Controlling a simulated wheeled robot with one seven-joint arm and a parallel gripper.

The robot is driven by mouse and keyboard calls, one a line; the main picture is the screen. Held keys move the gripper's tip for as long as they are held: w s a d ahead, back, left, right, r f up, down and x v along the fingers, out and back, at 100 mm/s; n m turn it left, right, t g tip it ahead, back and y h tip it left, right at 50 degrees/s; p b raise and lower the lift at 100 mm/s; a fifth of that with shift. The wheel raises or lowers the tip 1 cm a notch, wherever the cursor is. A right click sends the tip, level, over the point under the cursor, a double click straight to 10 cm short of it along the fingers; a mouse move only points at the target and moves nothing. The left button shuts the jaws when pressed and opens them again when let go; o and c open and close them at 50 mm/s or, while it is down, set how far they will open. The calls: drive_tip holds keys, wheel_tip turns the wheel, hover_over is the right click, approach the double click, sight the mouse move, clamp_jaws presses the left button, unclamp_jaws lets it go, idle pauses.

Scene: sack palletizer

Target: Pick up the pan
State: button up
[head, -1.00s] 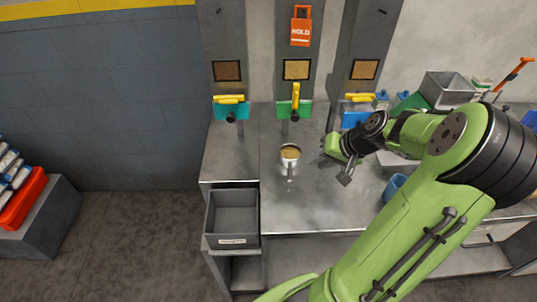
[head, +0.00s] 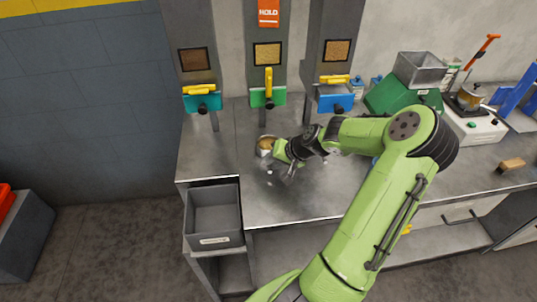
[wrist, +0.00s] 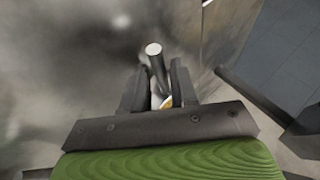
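A small metal pan (head: 265,145) with brown contents stands upright on the steel bench below the dispensers. My gripper (head: 288,174) is low over the bench, just in front and to the right of the pan, and partly covers it and its handle. In the wrist view the dark handle (wrist: 155,60) with a pale round end lies between the two fingers of my gripper (wrist: 157,75). The fingers stand apart, with some gap visible beside the handle. Most of the pan's body is hidden behind the gripper in that view.
Three dispensers with teal (head: 203,103), green (head: 267,98) and blue (head: 335,100) spouts stand behind. A grey bin (head: 215,213) sits at the bench's left front. A green machine (head: 402,93) and a burner holding another pot (head: 470,95) are at right. The bench front is clear.

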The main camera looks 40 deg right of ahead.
clamp_jaws()
idle(0.4)
drive_tip(key=shift+r, duration=0.3)
wheel_tip(320, 180, up, 3)
drive_tip(key=shift+s+r+p, duration=0.1)
drive_tip(key=shift+p, duration=0.55)
drive_tip(key=s+a, duration=0.2)
drive_tip(key=s, duration=0.2)
drive_tip(key=s+a+b, duration=0.1)
drive_tip(key=s+a, duration=0.2)
drive_tip(key=s, duration=0.1)
drive_tip(key=s+a+f+b, duration=0.1)
drive_tip(key=s+a, duration=0.2)
drive_tip(key=s, duration=0.1)
drive_tip(key=shift+s+a, duration=0.25)
drive_tip(key=shift+s+r+b, duration=0.15)
drive_tip(key=shift+s+b, duration=0.05)
drive_tip(key=shift+b, duration=0.6)
drive_tip(key=shift+s+b, duration=0.2)
drive_tip(key=shift+b, duration=0.5)
drive_tip(key=b, duration=0.1)
drive_tip(key=s+a+b, duration=0.1)
drive_tip(key=b, duration=0.1)
drive_tip(key=shift+s+a+r, duration=0.1)
drive_tip(key=shift+a, duration=0.2)
